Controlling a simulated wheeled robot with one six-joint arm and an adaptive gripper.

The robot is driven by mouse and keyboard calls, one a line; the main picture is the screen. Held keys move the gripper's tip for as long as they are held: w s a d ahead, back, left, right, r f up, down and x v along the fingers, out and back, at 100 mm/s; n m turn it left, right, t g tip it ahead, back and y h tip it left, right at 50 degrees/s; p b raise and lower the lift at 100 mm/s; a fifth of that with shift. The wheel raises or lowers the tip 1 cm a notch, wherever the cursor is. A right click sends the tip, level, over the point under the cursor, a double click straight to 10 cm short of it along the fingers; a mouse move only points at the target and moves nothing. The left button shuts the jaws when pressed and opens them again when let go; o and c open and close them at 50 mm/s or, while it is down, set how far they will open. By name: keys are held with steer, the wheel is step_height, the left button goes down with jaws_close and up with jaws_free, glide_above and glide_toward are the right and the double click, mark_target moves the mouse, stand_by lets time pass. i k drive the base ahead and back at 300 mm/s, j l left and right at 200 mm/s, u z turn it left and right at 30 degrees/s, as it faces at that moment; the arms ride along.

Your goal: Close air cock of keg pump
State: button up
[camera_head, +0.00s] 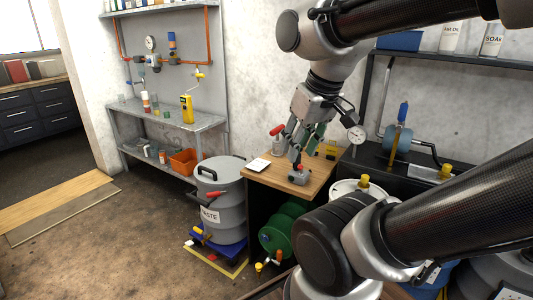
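My gripper (299,143) points down over the small wooden table (318,183), in front of its rear items. Its dark fingers blend with the things behind, so how far apart they are is unclear. A grey box with a red button (298,174) is just below the fingertips; I cannot tell if they touch. A red-handled fitting (277,132) shows left of the gripper. A round dial gauge (357,134) is to its right. A blue upright handle (403,112) stands by a blue cylinder (397,139) on the dark bench. I cannot tell which part is the keg pump's air cock.
A grey WASTE drum (220,187) stands on a blue base left of the table. A green reel (284,226) is under the tabletop. A metal shelf (172,119) stands along the left wall.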

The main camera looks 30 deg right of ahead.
mark_target(404, 108)
steer(key=i+j+z, duration=0.2)
steer(key=i+z, duration=0.2)
steer(key=i+j+z, duration=0.75)
steer(key=k+l+u, duration=0.1)
steer(key=u, duration=0.3)
steer(key=k+l+u, duration=0.15)
steer(key=u, duration=0.25)
steer(key=k+u, duration=0.2)
steer(key=u, duration=0.25)
steer(key=k+l+u, duration=0.2)
steer(key=k+u, duration=0.15)
steer(key=k, duration=0.25)
steer(key=k+z, duration=0.1)
steer(key=z, duration=0.35)
steer(key=k+z, duration=0.1)
steer(key=z, duration=0.3)
steer(key=l+z, duration=0.1)
steer(key=z, duration=0.35)
steer(key=k+l+z, duration=0.15)
steer(key=z, duration=0.25)
steer(key=l+z, duration=0.1)
steer(key=z, duration=0.35)
